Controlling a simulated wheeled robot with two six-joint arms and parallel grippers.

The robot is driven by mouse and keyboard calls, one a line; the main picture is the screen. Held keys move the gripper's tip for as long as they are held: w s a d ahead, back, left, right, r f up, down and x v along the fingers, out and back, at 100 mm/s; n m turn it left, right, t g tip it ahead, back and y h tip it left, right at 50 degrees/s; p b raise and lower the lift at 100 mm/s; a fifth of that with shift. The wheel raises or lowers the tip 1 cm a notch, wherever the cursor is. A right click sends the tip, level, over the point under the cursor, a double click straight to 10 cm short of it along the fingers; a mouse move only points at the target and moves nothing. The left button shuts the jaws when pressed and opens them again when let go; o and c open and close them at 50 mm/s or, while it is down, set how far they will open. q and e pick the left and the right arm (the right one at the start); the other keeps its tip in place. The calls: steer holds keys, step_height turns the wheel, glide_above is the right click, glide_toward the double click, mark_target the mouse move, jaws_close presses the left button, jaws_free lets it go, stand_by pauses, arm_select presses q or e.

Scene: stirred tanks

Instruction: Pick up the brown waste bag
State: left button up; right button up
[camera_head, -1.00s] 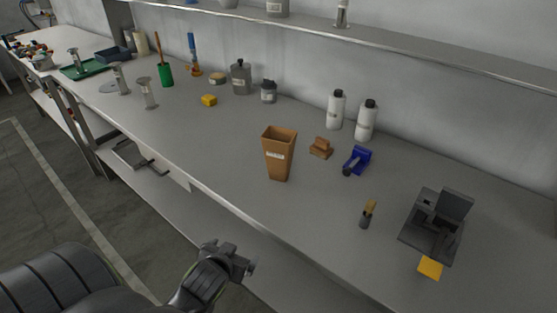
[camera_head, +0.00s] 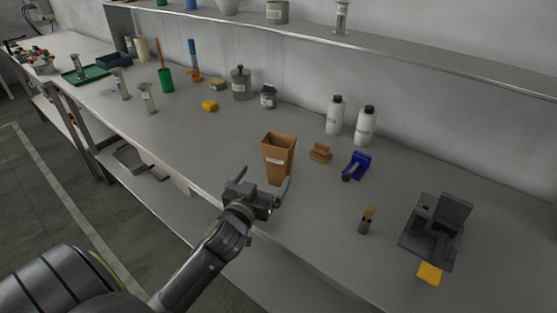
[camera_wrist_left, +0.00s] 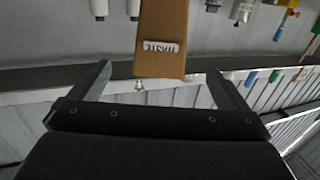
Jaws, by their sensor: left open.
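The brown waste bag (camera_head: 279,153) stands upright and open-topped near the front edge of the bench, with a white label on its front. My left gripper (camera_head: 265,182) is open, just in front of the bag's lower part, with its fingers toward it. In the left wrist view the bag (camera_wrist_left: 163,30) appears beyond and between the two open fingers (camera_wrist_left: 152,75), its label reading upside down. The gap between the fingers is empty. My right gripper is not in view.
A brown block (camera_head: 320,152) and a blue tool (camera_head: 356,165) lie right of the bag. Two white bottles (camera_head: 335,115) stand behind. A dark grey device (camera_head: 436,228) and a small brush (camera_head: 367,219) are farther right. A yellow block (camera_head: 209,106) lies back left.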

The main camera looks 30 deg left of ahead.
mark_target(275, 159)
arm_select(q)
steer(key=p+x, duration=0.1)
steer(key=x, duration=0.7)
steer(key=p+x, duration=0.1)
steer(key=x, duration=0.1)
steer(key=p+x, duration=0.1)
steer(key=x, duration=0.1)
steer(key=shift+w+r, duration=0.2)
steer(key=shift+w+a, duration=0.15)
steer(key=shift+w, duration=0.25)
steer(key=shift+c, duration=0.4)
steer(key=c, duration=1)
